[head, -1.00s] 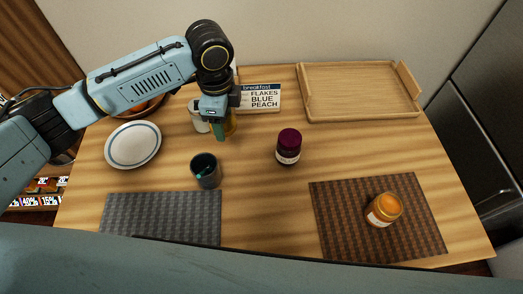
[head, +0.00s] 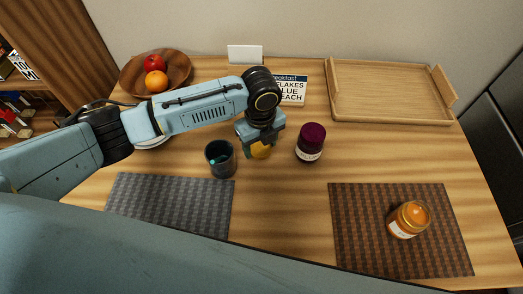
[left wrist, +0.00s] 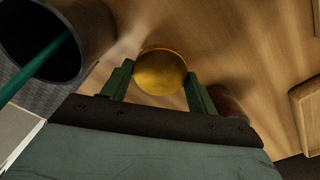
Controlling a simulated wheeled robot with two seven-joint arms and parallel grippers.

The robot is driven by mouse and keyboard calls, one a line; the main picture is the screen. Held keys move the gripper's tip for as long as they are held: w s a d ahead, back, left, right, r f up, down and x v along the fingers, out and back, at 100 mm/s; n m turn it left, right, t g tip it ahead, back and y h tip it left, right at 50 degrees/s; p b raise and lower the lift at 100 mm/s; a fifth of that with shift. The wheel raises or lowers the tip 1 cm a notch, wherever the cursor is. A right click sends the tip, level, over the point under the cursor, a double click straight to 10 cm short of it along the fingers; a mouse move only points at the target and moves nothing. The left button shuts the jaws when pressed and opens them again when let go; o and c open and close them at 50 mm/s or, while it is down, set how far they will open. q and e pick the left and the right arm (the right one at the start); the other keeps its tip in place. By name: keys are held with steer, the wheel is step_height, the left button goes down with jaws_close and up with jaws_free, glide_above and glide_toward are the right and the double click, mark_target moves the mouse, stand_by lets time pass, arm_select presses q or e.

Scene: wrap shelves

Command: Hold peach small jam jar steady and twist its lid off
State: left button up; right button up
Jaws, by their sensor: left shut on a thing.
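My left gripper (head: 262,146) is shut on a yellow-gold round-topped jar (head: 261,151), between the dark cup and the dark purple jar. In the left wrist view its gold round top (left wrist: 160,73) shows between the green fingers; its label and lower part are hidden, and I cannot tell whether it touches the table. An orange jar (head: 409,219) with a white label stands on the brown woven mat at the right. Its label is too small to read, so I cannot tell for sure which jar is the peach small one. My right gripper is not in view.
The dark cup (head: 221,158) with a teal stick stands close left of the held jar, the purple jar (head: 310,142) close right. A wooden tray (head: 388,92), fruit bowl (head: 133,77) and breakfast sign (head: 293,90) stand behind. The grey mat (head: 170,204) is bare.

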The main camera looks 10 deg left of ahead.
mark_target(260, 149)
arm_select(q)
step_height(260, 149, down, 4)
steer(key=shift+r+b, duration=0.25)
steer(key=shift+b, duration=0.15)
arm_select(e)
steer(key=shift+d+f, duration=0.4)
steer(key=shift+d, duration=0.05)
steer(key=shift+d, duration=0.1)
arm_select(q)
steer(key=shift+f, duration=0.1)
steer(key=shift+f, duration=0.15)
steer(key=o, duration=1.1)
steer(key=shift+s+a+f, duration=0.1)
steer(key=shift+s, duration=0.1)
